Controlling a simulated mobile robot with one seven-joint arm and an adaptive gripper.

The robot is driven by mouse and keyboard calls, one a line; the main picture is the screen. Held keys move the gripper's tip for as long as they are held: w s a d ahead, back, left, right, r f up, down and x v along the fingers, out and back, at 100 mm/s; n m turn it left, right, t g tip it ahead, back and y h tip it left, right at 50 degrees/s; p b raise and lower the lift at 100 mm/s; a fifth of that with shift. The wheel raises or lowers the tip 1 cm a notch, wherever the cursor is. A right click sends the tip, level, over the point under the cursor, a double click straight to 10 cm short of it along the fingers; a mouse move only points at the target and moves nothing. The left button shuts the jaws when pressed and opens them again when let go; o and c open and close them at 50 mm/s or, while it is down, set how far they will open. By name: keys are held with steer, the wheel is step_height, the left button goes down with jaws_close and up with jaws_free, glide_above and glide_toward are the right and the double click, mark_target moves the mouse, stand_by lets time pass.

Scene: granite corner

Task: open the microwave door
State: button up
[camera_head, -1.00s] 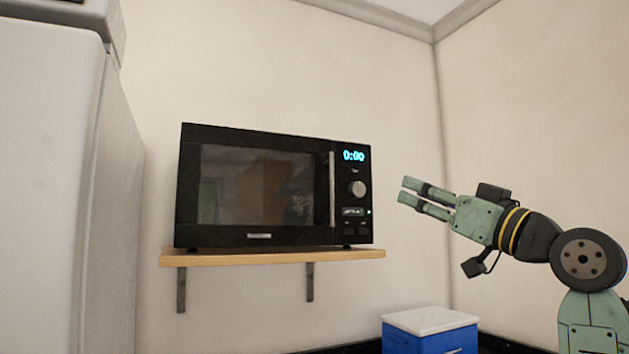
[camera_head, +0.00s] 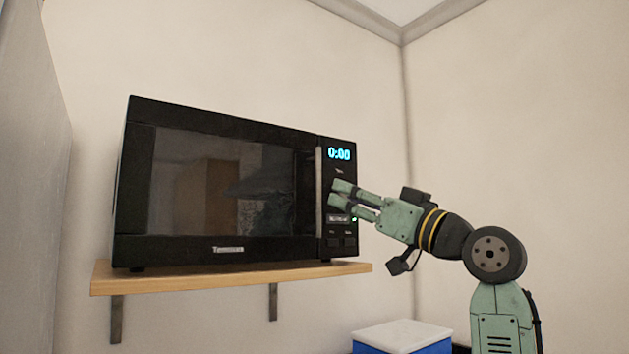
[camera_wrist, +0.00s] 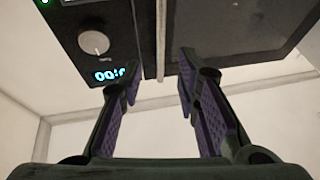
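The black microwave (camera_head: 215,242) sits on a wooden shelf, and its door (camera_head: 220,190) looks shut. The vertical silver handle (camera_head: 319,188) is on the right side of the door, beside the control panel with a lit 0:00 display (camera_head: 339,153). My gripper (camera_head: 336,194) is in front of the control panel in the head view, just right of the handle, and hides the knob there. In the wrist view my gripper (camera_wrist: 160,75) is open, with its two fingers apart and nothing between the tips. The handle (camera_wrist: 160,40) shows beyond the gap between them. I see no contact.
The wooden shelf (camera_head: 230,280) is fixed to the wall by metal brackets. A pale tall cabinet or fridge (camera_head: 30,200) stands at the left. A blue box with a white lid (camera_head: 402,336) is below right. The wall at right is bare.

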mark_target(318, 183)
steer(key=p+x, duration=0.2)
steer(key=x, duration=0.5)
steer(key=shift+w+a+r+p, duration=0.1)
steer(key=shift+a+r+p, duration=0.15)
steer(key=shift+p, duration=0.15)
steer(key=shift+w+a, duration=0.35)
steer(key=shift+w, duration=0.05)
steer(key=shift+c, duration=0.5)
jaws_close()
